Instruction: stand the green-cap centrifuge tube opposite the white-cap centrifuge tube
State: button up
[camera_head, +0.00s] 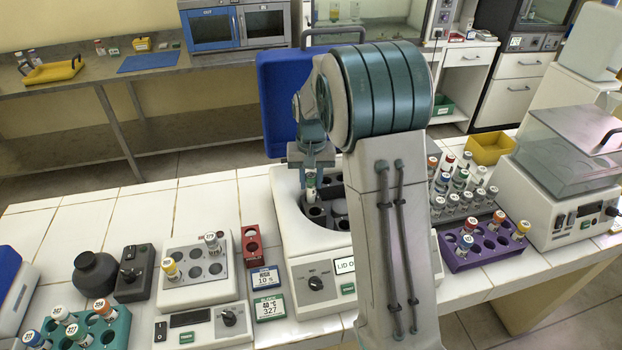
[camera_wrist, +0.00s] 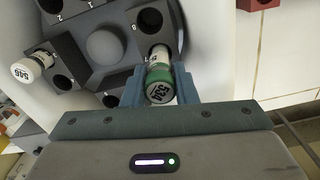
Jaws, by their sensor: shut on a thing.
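The green-cap tube (camera_wrist: 158,84) is between the fingers of my gripper (camera_wrist: 160,88), cap toward the wrist camera. It also shows in the head view (camera_head: 311,188), upright below my gripper (camera_head: 311,160). Its lower end lies at a rotor hole across the hub from the white-cap tube; how deep it sits is hidden. The white-cap tube (camera_wrist: 30,67) stands in a rotor hole at the left of the wrist view. The dark grey rotor (camera_wrist: 88,72) has a round hub and several empty holes. It is inside the open white centrifuge (camera_head: 290,225).
The blue centrifuge lid (camera_head: 275,95) stands open behind my arm. A grey rack (camera_head: 188,292) with two tubes is left, a red block (camera_head: 251,245) beside it. A purple rack (camera_head: 484,262) and a crowded tube rack are right. A teal rack (camera_head: 118,335) is front left.

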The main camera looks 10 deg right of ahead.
aim_at(311, 189)
jog(key=shift+f+b, duration=1.25)
jog(key=shift+f, duration=0.6)
jog(key=o, duration=1.4)
jog(key=shift+r, duration=0.1)
notch_tip(311, 189, up, 4)
jog(key=p, duration=0.3)
jog(key=shift+a+r, duration=0.1)
jog(key=shift+r, duration=0.05)
jog(key=shift+r+p, duration=1.1)
jog(key=shift+r, duration=0.4)
